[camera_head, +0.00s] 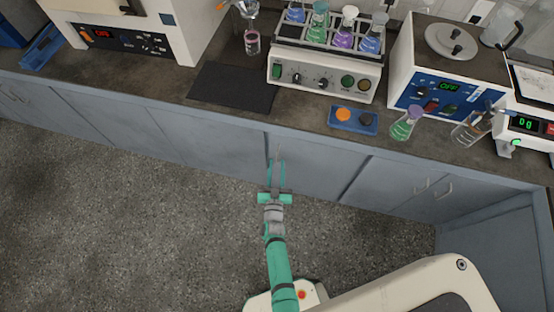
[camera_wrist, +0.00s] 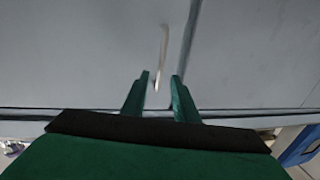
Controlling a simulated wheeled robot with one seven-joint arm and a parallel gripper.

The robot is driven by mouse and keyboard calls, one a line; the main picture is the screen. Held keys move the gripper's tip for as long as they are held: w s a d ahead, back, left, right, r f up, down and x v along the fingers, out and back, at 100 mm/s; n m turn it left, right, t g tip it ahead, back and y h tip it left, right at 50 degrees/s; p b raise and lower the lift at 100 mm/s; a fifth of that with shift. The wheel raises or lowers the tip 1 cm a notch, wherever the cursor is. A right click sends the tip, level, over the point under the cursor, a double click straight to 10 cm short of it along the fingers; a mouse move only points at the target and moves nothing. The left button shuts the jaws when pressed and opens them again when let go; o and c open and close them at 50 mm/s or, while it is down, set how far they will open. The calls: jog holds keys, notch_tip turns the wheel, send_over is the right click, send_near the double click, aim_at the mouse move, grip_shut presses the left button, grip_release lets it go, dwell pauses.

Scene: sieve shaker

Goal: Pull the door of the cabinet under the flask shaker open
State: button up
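The flask shaker (camera_head: 322,78) stands on the bench with several coloured flasks in its rack. Below it is the grey cabinet door (camera_head: 315,168), which looks shut. Its light vertical bar handle (camera_wrist: 164,45) shows in the wrist view, close to a vertical door seam. My gripper (camera_head: 276,162) is in front of the cabinet at this handle. In the wrist view my gripper (camera_wrist: 160,76) has its two green fingers apart, with the lower end of the handle appearing between their tips. I cannot tell whether either finger touches it.
The dark bench top (camera_head: 215,103) overhangs the cabinet row. Other cabinet handles (camera_head: 443,188) are at the right. A blue tray (camera_head: 353,120) and a green flask (camera_head: 405,124) stand near the bench edge. The speckled floor (camera_head: 130,220) is clear at the left.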

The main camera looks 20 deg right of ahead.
jog(key=x, duration=0.3)
jog(key=shift+s+d, duration=0.1)
jog(key=shift+d, duration=0.05)
grip_shut()
jog(key=shift+w+r, duration=0.15)
jog(key=shift+w, duration=0.1)
dwell(1.1)
